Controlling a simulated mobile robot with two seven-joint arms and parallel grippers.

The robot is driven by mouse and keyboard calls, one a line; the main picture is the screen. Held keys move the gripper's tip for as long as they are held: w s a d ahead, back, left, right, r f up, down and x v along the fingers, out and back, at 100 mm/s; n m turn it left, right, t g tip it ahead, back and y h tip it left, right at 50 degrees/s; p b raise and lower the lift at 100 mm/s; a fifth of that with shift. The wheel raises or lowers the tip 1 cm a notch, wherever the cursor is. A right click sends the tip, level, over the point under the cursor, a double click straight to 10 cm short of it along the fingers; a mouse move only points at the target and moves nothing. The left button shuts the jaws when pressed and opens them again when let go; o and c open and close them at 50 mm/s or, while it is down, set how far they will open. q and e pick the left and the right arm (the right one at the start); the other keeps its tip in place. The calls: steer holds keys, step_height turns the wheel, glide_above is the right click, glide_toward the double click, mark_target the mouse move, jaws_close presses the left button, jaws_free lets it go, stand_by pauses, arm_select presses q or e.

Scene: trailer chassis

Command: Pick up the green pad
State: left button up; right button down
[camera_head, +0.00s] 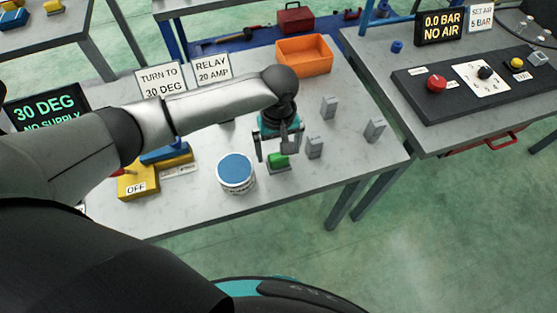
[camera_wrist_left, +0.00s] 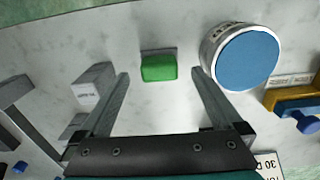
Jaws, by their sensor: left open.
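The green pad (camera_head: 278,160) lies on the grey table, close to a round tub with a blue lid (camera_head: 235,170). My left gripper (camera_head: 277,158) reaches down over it with its fingers apart. In the left wrist view the green pad (camera_wrist_left: 158,67) sits beyond the fingertips, roughly between the lines of the two fingers. The left gripper (camera_wrist_left: 160,75) is open and empty there, with bare table between its fingers. In the head view the fingers partly hide the pad. My right gripper is in neither view.
Several small grey blocks (camera_head: 374,130) stand right of the pad. The tub (camera_wrist_left: 245,58) is close to one finger in the wrist view. An orange bin (camera_head: 304,55) is at the back; a yellow OFF box (camera_head: 138,181) is at the left.

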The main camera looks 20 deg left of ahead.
mark_target(278, 156)
arm_select(q)
step_height(278, 156, down, 3)
steer(key=shift+r, duration=0.15)
steer(key=shift+f, duration=0.3)
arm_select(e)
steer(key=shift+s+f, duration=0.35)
arm_select(q)
steer(key=shift+w, duration=0.1)
jaws_close()
